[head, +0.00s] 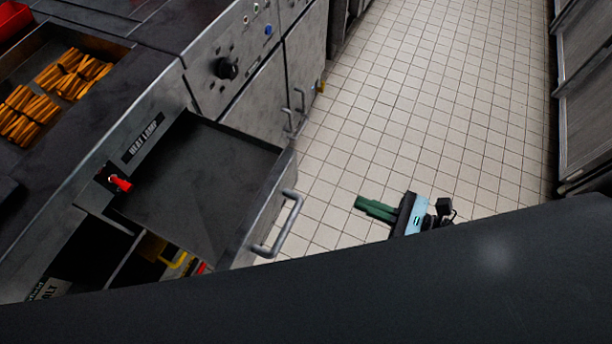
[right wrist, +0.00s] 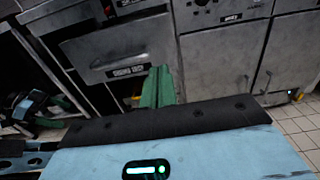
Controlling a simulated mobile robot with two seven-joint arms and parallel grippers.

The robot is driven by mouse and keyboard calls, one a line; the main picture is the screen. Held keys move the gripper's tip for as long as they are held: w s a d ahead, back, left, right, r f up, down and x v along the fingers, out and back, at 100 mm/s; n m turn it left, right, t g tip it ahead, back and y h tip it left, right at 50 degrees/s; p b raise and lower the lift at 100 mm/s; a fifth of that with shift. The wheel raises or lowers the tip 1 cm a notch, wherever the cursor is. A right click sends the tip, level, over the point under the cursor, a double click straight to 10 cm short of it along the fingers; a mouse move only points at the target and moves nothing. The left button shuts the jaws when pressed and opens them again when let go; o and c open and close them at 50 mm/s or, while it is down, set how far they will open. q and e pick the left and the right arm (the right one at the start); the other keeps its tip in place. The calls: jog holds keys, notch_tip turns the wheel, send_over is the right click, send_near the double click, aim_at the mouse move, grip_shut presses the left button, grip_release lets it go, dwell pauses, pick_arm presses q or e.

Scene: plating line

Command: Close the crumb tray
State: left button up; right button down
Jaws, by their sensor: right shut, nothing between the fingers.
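The crumb tray (head: 215,185) is a dark, flat drawer, pulled out from the grey counter front under the heat lamp label. Its bar handle (head: 278,226) faces the aisle. In the right wrist view its labelled front (right wrist: 95,50) stands ahead, with the handle across it. My right gripper (head: 358,204) has green fingers, shut and empty, over the floor to the right of the handle and apart from it. Its fingers (right wrist: 157,72) show just below the tray front in the wrist view. What looks like my left gripper (right wrist: 58,101) is small and dark at the left there.
A red switch (head: 120,184) sits on the counter front beside the tray. A fryer bin (head: 80,42) of fries is at upper left. Below the tray is an open shelf with a yellow handle (head: 178,261). The tiled aisle (head: 430,110) is clear. My dark body covers the bottom.

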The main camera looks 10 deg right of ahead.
aim_at(291, 175)
jog(key=p+x, duration=0.2)
jog(key=x, duration=1)
jog(key=shift+w+a+r+p, duration=0.15)
jog(key=shift+a+p, duration=0.15)
jog(key=shift+w+a, duration=0.4)
jog(key=shift+a, duration=0.1)
jog(key=shift+a, duration=0.15)
